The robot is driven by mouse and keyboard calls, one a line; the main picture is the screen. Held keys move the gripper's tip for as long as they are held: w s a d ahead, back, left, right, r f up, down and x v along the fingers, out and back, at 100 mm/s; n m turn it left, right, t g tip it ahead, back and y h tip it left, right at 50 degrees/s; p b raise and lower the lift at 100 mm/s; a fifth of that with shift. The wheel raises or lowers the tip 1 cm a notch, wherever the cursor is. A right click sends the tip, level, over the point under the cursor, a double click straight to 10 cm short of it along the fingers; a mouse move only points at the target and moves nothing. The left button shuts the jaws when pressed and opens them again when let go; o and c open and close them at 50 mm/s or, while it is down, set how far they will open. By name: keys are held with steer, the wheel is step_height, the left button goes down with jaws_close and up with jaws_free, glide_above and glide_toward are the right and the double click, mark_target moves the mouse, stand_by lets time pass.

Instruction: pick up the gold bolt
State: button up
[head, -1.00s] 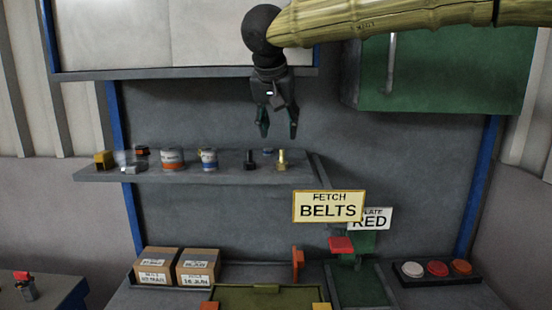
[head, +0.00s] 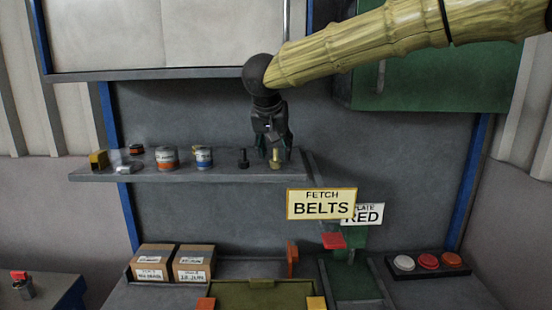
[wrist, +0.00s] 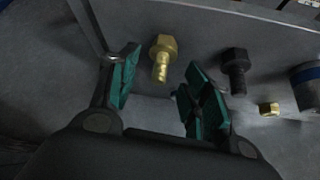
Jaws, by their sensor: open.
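The gold bolt (head: 275,160) stands head-down on the grey wall shelf (head: 190,174), shank up, near the shelf's right end. My gripper (head: 275,151) is open and empty, pointing down over the bolt in the head view. In the wrist view the gold bolt (wrist: 162,60) appears in the gap between the two green-padded fingers (wrist: 163,75), around their tips. No contact with either finger shows.
A black bolt (head: 244,158) stands close beside the gold one; the wrist view also shows a small brass nut (wrist: 268,109) nearby. Cans (head: 204,157) stand further left. Signs (head: 321,204) hang below the shelf's right end.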

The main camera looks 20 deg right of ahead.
steer(key=shift+w+d+f, duration=0.15)
steer(key=shift+d+f, duration=0.05)
steer(key=shift+f, duration=0.35)
jaws_close()
steer(key=shift+r, duration=0.1)
